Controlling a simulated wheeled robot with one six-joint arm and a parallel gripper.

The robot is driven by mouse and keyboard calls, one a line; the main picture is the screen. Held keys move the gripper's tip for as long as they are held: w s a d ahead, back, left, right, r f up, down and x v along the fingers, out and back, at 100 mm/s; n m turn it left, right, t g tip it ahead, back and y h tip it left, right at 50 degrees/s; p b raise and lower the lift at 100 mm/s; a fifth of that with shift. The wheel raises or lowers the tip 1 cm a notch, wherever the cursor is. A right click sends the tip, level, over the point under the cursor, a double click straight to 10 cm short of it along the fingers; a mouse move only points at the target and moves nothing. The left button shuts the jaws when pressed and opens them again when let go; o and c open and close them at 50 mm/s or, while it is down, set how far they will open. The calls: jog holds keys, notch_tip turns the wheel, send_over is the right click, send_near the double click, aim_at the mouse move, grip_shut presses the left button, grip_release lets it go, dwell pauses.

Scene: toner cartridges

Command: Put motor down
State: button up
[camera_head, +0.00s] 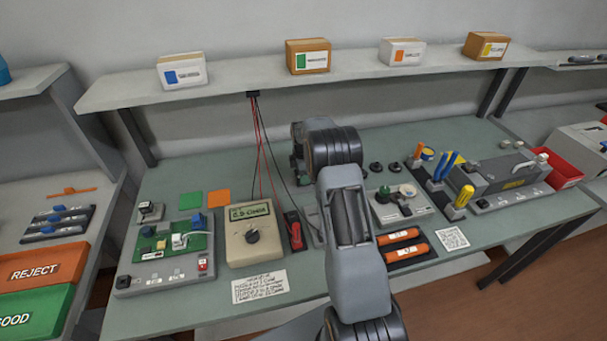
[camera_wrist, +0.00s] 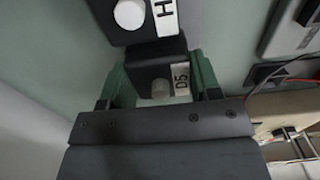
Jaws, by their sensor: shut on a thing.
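My gripper (camera_wrist: 160,84) shows in the wrist view, its green-edged fingers on either side of a black block with a round white knob and a white label reading D5. This block, apparently the motor (camera_wrist: 146,70), is between the fingers, and the gripper is shut on it. Its underside is hidden, so I cannot tell whether it touches the surface. In the head view my arm hides the motor and most of the gripper, near the back middle of the green bench (camera_head: 165,185).
Another black block (camera_wrist: 128,16) with a white knob and a label reading H is just beyond the motor. A beige meter (camera_head: 252,235), a red probe (camera_head: 294,230) and orange cylinders (camera_head: 400,236) lie around my arm. A shelf (camera_head: 250,88) overhangs the back.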

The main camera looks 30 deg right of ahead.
jog(key=shift+f, duration=0.35)
jog(key=shift+f, duration=0.15)
jog(key=o, duration=1)
notch_tip(320, 180, up, 12)
jog(key=shift+s+a+r+b, duration=0.1)
jog(key=shift+b, duration=0.55)
jog(key=s+a+r+m+t, duration=0.1)
jog(key=s+a+r+m, duration=0.45)
jog(key=s, duration=0.35)
jog(key=s+a+r+m+t, duration=0.2)
jog(key=s+a+r+m, duration=0.35)
jog(key=s, duration=0.35)
jog(key=shift+s+a+f+m+t, duration=0.2)
jog(key=shift+s+a+f+m, duration=0.5)
jog(key=shift+s, duration=1.25)
jog(key=shift+s+a+f+m+t, duration=0.2)
jog(key=shift+s+a+f+m, duration=0.5)
jog(key=shift+s, duration=1.3)
jog(key=shift+s+a+f+m+t, duration=0.2)
jog(key=shift+s+a+m, duration=0.2)
jog(key=shift+s+m, duration=1.1)
jog(key=shift+s+n, duration=0.45)
jog(key=shift+n, duration=0.05)
